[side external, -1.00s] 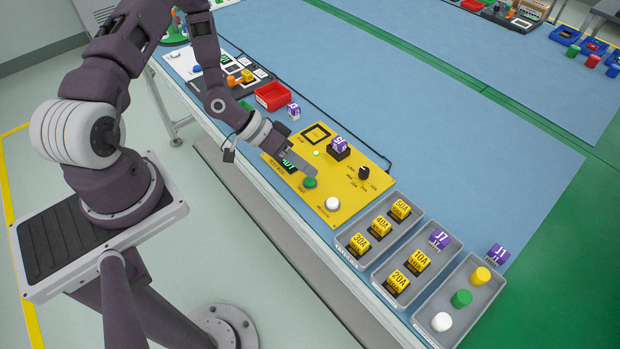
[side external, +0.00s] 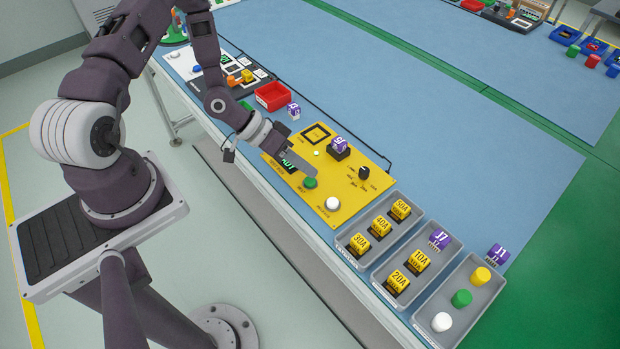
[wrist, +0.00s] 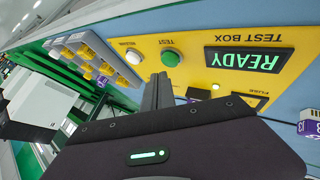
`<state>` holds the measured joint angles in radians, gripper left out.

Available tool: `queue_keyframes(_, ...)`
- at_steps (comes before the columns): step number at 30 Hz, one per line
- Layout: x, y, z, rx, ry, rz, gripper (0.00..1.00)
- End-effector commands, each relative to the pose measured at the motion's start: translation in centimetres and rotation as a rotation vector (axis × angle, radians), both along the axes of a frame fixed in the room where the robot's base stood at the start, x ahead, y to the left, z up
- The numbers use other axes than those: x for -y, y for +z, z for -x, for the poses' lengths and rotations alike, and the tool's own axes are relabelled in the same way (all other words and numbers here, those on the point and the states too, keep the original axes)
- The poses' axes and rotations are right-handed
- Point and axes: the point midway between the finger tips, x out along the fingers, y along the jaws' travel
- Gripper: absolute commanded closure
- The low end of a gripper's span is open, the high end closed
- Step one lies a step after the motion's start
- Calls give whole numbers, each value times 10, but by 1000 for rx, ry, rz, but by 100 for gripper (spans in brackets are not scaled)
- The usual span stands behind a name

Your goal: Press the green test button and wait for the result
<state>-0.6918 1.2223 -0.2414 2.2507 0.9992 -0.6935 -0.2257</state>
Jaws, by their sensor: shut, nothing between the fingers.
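The yellow test box (side external: 350,190) lies on the blue bench top, its label upside down in the wrist view. The green test button (side external: 310,183) is near its front edge and also shows in the wrist view (wrist: 171,57). My gripper (side external: 312,173) is shut and empty, its fingertips right beside the green button in the side view. In the wrist view the fingertips (wrist: 159,76) are just below the button, which is uncovered; I cannot tell whether they touch it. The display (wrist: 248,59) reads READY in green. A small light (wrist: 215,87) glows pale yellow-green.
A white release button (side external: 332,203) and a black knob (side external: 364,172) are on the box. A purple block (side external: 338,145) stands at its back. Grey trays (side external: 408,224) with yellow blocks stand to the right, a red bin (side external: 273,96) to the left.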

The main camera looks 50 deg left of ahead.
Motion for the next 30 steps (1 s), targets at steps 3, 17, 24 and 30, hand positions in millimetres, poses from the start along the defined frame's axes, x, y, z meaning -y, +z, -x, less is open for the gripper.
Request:
queue_keyframes(3,0,-1,0,0,0,0,100)
queue_keyframes(17,0,-9,0,0,0,0,100)
queue_keyframes(24,0,-10,0,0,0,0,100)
queue_keyframes(30,0,-13,0,0,0,0,100)
